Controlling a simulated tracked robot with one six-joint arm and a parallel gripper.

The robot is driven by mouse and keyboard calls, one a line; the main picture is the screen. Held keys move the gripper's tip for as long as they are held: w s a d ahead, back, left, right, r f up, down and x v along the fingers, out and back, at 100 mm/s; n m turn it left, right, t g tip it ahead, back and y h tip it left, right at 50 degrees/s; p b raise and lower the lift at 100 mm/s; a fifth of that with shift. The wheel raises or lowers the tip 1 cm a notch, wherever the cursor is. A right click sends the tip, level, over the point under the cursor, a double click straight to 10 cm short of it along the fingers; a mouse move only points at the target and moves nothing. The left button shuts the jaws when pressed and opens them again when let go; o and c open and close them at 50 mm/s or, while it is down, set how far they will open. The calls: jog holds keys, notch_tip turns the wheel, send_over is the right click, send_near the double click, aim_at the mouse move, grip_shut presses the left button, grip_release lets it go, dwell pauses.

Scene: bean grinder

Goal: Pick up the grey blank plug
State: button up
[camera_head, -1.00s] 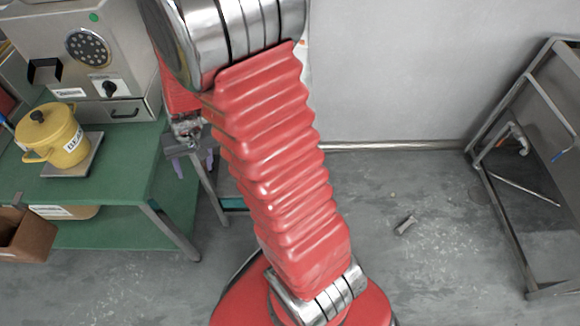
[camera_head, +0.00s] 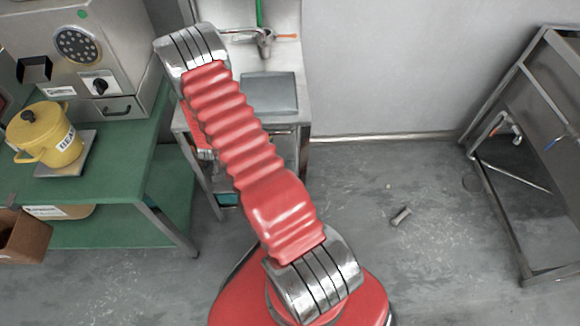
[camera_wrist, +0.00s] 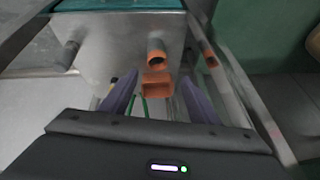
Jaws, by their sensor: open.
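My gripper (camera_wrist: 157,98) is open, its two purple fingers spread in the wrist view with nothing held between them. In the head view my arm hides it. Ahead of the fingers in the wrist view are an orange round piece (camera_wrist: 155,54) and an orange square-ended piece (camera_wrist: 156,86). A short grey stub (camera_wrist: 72,48) shows at the upper left there, left of the fingers and apart from them. In the head view a small grey cylindrical piece (camera_head: 401,216) lies on the floor right of my base. I cannot tell which grey piece is the blank plug.
A metal sink stand (camera_head: 290,118) stands behind my arm. A green bench (camera_head: 165,190) at the left carries a grey machine (camera_head: 75,62) and a yellow pot (camera_head: 45,137). A metal frame (camera_head: 510,200) stands at the right. The floor between is mostly clear.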

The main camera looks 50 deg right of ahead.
jog(key=d+f+m+h, duration=0.1)
jog(key=d+f+h, duration=0.1)
jog(key=d+f, duration=0.2)
jog(key=m+g+h, duration=0.3)
jog(key=m+h, duration=0.1)
jog(key=h, duration=0.4)
send_near(289, 161)
jog(key=x, duration=0.3)
jog(key=shift+s+a, duration=0.2)
jog(key=shift+a, duration=0.05)
jog(key=shift+x, duration=4.3)
jog(key=shift+w, duration=0.2)
jog(key=shift+x, duration=2.55)
jog(key=shift+w, duration=0.2)
